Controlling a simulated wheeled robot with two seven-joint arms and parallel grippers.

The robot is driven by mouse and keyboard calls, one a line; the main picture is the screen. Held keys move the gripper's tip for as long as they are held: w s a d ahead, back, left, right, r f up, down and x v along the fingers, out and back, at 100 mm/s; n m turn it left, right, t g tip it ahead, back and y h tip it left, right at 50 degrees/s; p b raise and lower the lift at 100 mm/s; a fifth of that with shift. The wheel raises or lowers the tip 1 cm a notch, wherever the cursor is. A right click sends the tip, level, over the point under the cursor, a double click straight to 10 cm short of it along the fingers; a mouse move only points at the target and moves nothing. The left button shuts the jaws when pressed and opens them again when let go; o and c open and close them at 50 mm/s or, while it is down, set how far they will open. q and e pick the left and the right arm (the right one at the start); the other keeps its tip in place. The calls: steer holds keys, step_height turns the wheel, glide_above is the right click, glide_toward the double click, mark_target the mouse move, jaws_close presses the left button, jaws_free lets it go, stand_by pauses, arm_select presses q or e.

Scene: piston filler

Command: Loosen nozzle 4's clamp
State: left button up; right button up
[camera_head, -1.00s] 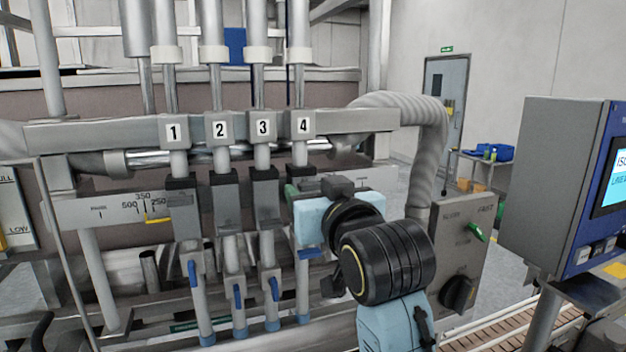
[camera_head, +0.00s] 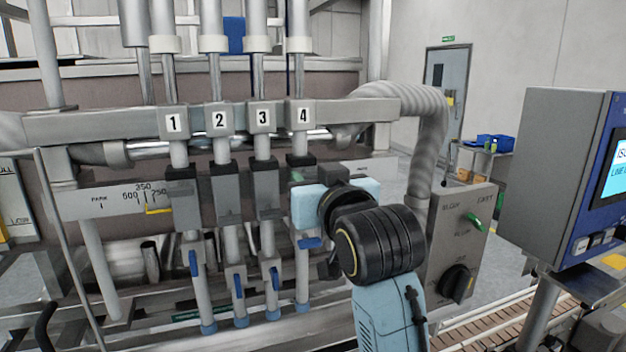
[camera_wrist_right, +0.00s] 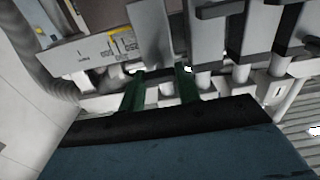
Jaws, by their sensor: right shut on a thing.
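Nozzle 4 (camera_head: 302,285) stands at the right end of the row, under its number plate (camera_head: 303,115). Its clamp block, with a dark top (camera_head: 300,160), is mostly covered by my right gripper (camera_head: 298,180). In the right wrist view, the two green fingers (camera_wrist_right: 161,88) stand on either side of the end of a grey block (camera_wrist_right: 152,35), which looks like part of nozzle 4's clamp. They are shut on it; the contact itself is hard to see. A blue lever (camera_head: 309,243) on nozzle 4 points sideways. My left gripper is out of view.
Nozzles 1, 2 and 3 stand close by on the left, with similar grey blocks (camera_head: 265,190) and upright blue levers (camera_head: 275,278). A knob panel (camera_head: 460,240), a ribbed hose (camera_head: 432,130) and a screen console (camera_head: 560,180) are on the right.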

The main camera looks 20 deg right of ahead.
steer(key=shift+n, duration=0.3)
steer(key=n, duration=1.7)
steer(key=shift+n, duration=0.3)
steer(key=o, duration=1)
steer(key=shift+s, duration=0.1)
